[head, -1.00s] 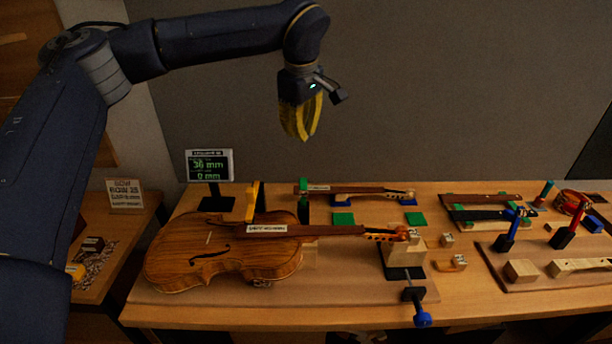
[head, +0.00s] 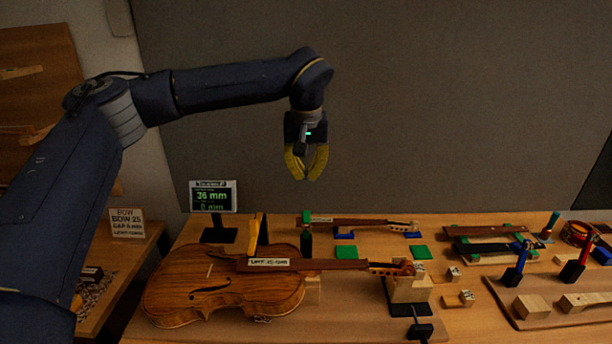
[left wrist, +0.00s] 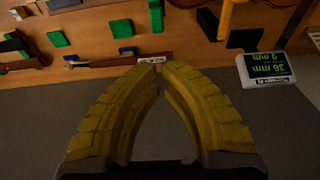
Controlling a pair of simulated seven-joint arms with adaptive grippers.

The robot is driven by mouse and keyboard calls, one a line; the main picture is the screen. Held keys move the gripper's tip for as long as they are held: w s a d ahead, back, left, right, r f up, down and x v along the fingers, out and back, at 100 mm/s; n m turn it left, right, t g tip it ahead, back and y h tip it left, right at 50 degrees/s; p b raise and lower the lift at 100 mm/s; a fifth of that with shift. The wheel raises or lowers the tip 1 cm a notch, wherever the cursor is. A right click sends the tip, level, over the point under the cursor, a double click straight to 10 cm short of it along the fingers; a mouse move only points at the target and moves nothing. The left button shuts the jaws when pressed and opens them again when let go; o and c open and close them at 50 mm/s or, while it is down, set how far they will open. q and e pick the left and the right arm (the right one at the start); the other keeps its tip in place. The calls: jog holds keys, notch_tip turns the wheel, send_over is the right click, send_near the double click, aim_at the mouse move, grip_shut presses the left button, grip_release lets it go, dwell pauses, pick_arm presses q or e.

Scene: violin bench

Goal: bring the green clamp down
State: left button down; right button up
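The green clamp (head: 306,241) stands upright on the bench beside the violin's (head: 225,287) upper end, with a green top and a dark lower part. It also shows in the left wrist view (left wrist: 156,15) at the top edge, partly cut off. My left gripper (head: 307,179) hangs above and behind it, yellow fingers pointing down, well clear of it. In the left wrist view the gripper's (left wrist: 158,68) fingertips meet with nothing held between them. My right gripper is not in view.
A yellow clamp (head: 254,234) stands just left of the green one. A small display (head: 212,196) reads 36 mm. Green pads (head: 353,252) and a neck piece (head: 360,223) lie behind the violin neck. Red and blue clamps stand at the right. Air around the gripper is free.

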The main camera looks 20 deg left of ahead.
aim_at(306, 214)
pick_arm(q)
jog(key=f, duration=0.8)
jog(key=shift+s+f, duration=0.15)
jog(key=shift+s, duration=0.1)
jog(key=shift+s+d+f, duration=0.15)
jog(key=shift+s+f, duration=0.05)
jog(key=shift+s, duration=0.25)
jog(key=shift+s+d+f, duration=0.15)
jog(key=shift+s+f, duration=0.05)
jog(key=shift+s, duration=0.25)
jog(key=shift+d, duration=0.1)
